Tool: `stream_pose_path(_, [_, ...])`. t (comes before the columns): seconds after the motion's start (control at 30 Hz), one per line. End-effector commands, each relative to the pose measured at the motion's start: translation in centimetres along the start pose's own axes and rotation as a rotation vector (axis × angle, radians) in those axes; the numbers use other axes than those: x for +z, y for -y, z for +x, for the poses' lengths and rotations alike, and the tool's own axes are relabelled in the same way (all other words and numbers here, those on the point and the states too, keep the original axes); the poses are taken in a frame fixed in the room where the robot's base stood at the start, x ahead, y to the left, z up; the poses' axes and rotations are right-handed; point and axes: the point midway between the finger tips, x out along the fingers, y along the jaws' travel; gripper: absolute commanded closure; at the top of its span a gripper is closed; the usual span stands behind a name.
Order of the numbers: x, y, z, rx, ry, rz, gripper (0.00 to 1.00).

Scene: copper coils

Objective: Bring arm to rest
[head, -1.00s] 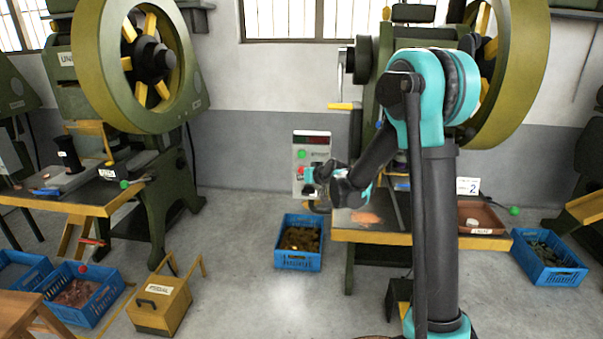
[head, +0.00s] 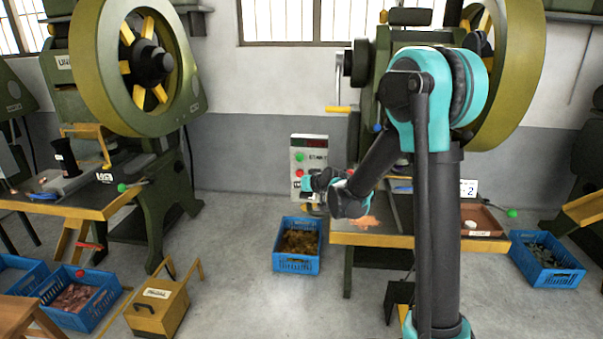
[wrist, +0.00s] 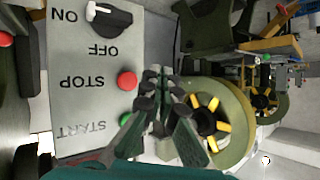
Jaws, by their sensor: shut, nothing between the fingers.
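My gripper (wrist: 158,88) shows in the wrist view with its dark fingers together and nothing between them. It is in front of a grey control panel (wrist: 70,60), and the fingertips overlap the panel's right edge in that view. The panel has a black ON/OFF knob (wrist: 108,22), a red STOP button (wrist: 127,80) and a green START button (wrist: 125,119) partly hidden by a finger. In the head view my arm is bent, with its forearm reaching down and left to the wrist beside the same control panel (head: 309,150). The fingers are hard to make out there.
A bench (head: 350,239) with an orange piece stands below my wrist. Blue crates (head: 297,264) stand on the floor to its left and right (head: 545,275). A second press (head: 85,70) and a yellow box (head: 158,305) are at left.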

Motion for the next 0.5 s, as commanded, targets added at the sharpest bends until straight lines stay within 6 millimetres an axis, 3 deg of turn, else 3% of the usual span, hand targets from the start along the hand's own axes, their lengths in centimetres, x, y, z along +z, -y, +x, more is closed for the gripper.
stream_pose_path(0.17, [1.3,-1.3,-3.0,0.029,0.046,0.009,1.0])
stream_pose_path(0.37, [5.8,-4.3,-10.8,0.113,0.178,0.041,1.0])
stream_pose_path(0.5, [10.0,-6.1,-16.7,0.185,0.279,0.074,1.0])
